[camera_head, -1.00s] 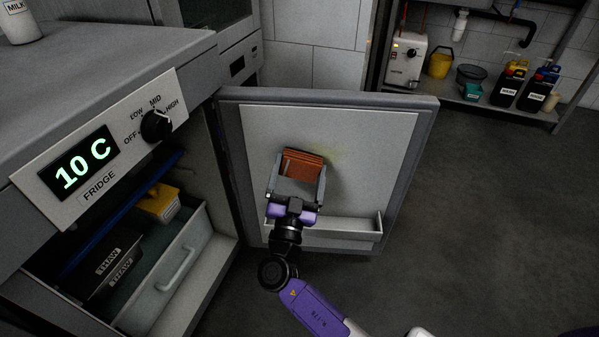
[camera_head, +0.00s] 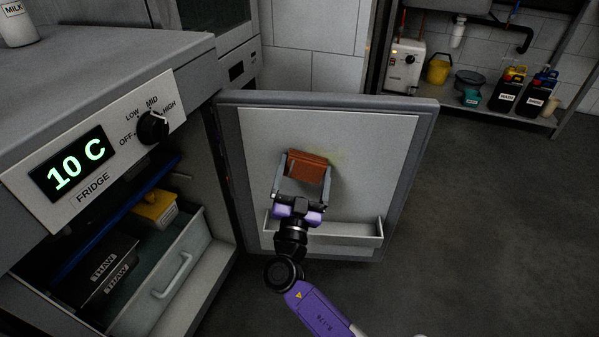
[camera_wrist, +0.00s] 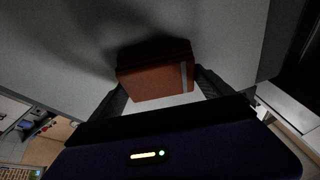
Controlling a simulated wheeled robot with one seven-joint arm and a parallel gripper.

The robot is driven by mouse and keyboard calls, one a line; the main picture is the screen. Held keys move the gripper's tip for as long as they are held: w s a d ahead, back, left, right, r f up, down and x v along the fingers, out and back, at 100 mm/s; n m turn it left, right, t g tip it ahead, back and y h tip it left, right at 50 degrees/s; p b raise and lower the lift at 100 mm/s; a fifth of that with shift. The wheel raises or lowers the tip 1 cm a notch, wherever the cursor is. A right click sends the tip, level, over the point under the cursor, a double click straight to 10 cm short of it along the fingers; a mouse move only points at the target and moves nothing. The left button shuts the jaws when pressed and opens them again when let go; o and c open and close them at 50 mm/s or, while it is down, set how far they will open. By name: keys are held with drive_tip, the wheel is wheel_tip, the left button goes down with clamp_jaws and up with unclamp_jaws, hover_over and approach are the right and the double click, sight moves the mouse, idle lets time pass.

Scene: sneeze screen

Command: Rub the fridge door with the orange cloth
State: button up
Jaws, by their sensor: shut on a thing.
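The fridge door (camera_head: 375,150) stands open, its pale inner panel facing me, with a shelf bin low on it. The orange cloth (camera_head: 308,166) is a folded brown-orange block. My gripper (camera_head: 303,182) is shut on the cloth, with one finger at each side. The cloth is against or very close to the panel's middle; exact contact is hard to tell. In the wrist view the cloth (camera_wrist: 155,72) sits between the fingers before the grey panel (camera_wrist: 225,35), casting a shadow.
The fridge (camera_head: 100,165) at left reads 10 C and has a knob (camera_head: 153,128). Its open inside holds a drawer (camera_head: 165,275), dark THAW boxes (camera_head: 105,265) and a yellow item (camera_head: 155,208). A shelf with bottles (camera_head: 508,90) stands back right. The floor at right is clear.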

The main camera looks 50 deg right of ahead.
sight(350, 159)
drive_tip(key=shift+s+d+b, duration=0.25)
drive_tip(key=shift+s+d, duration=0.15)
drive_tip(key=shift+s, duration=0.2)
drive_tip(key=shift+s+d+b, duration=0.2)
drive_tip(key=shift+s+d, duration=0.15)
drive_tip(key=shift+s, duration=0.2)
drive_tip(key=shift+s+d+f+b, duration=0.1)
drive_tip(key=shift+s+d+b, duration=0.9)
drive_tip(key=shift+s, duration=0.3)
drive_tip(key=shift+s+d, duration=0.3)
drive_tip(key=shift+s, duration=0.05)
drive_tip(key=shift+s+d+b, duration=0.5)
drive_tip(key=shift+s+b, duration=0.15)
drive_tip(key=shift+s, duration=0.1)
drive_tip(key=shift+s+d, duration=0.6)
drive_tip(key=shift+s, duration=0.25)
drive_tip(key=shift+w, duration=0.1)
